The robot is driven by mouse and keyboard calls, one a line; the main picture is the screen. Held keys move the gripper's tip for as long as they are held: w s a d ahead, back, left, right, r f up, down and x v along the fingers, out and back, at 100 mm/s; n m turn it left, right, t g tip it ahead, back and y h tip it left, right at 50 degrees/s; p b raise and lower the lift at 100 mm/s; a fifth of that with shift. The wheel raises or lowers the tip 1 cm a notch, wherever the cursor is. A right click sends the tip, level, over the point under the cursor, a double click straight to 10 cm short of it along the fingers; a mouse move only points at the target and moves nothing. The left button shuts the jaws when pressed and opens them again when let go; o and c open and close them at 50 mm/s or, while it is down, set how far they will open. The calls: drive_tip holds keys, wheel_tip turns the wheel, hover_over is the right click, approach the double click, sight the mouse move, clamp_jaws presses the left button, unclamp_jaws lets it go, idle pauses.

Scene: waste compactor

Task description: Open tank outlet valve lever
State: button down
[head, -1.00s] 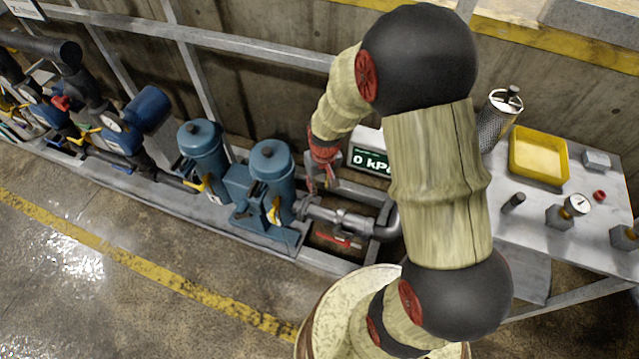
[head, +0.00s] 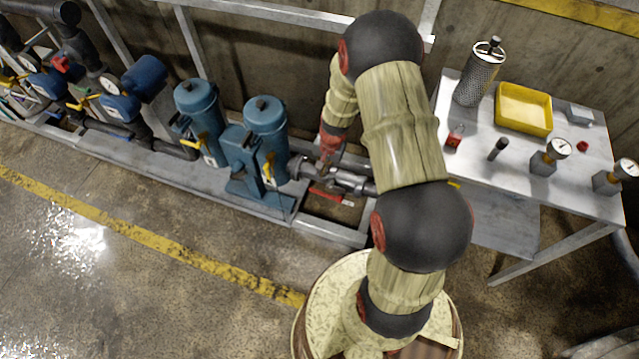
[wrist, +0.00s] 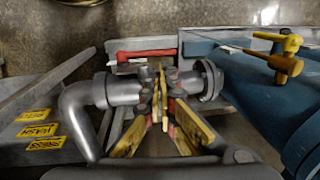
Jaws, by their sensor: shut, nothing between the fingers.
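A red lever (head: 332,197) lies along the near side of a grey metal pipe valve (head: 345,180), to the right of the blue filter housings. In the wrist view the red lever (wrist: 147,54) shows as a bar just beyond the valve body (wrist: 183,82), roughly in line with the pipe. My gripper (head: 325,165) is lowered at the pipe. In the wrist view my gripper (wrist: 160,88) has its yellow-sided fingers together, empty, in front of the valve body and short of the lever. I cannot tell whether the fingers touch the pipe.
Blue housings (head: 266,130) with yellow handles stand left of the valve. In the wrist view a blue cylinder (wrist: 250,90) is close on the right and a pipe elbow (wrist: 80,100) on the left. A table (head: 470,165) holds a yellow tray (head: 524,110). Open floor lies in front.

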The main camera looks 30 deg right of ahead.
sight(317, 192)
drive_tip(key=f+b, duration=0.1)
drive_tip(key=f, duration=0.3)
drive_tip(key=f+b, duration=0.2)
drive_tip(key=f, duration=0.2)
drive_tip(key=w+a+f+b, duration=0.1)
drive_tip(key=f, duration=0.3)
drive_tip(key=shift+f+b, duration=0.25)
drive_tip(key=shift+b, duration=0.05)
drive_tip(key=shift+w+a+f+b, duration=0.1)
drive_tip(key=shift+a+f+b, duration=0.1)
drive_tip(key=shift+f, duration=0.35)
drive_tip(key=shift+w+a+f+b, duration=0.1)
drive_tip(key=shift+f+b, duration=0.1)
drive_tip(key=shift+f, duration=0.35)
drive_tip(key=shift+s, duration=0.1)
drive_tip(key=shift+r+p, duration=0.5)
wheel_tip(317, 192, up, 14)
drive_tip(key=p, duration=0.5)
drive_tip(key=shift+w+f+p, duration=0.25)
drive_tip(key=shift+w+p, duration=0.05)
drive_tip(key=shift+p, duration=0.05)
drive_tip(key=shift+d, duration=0.1)
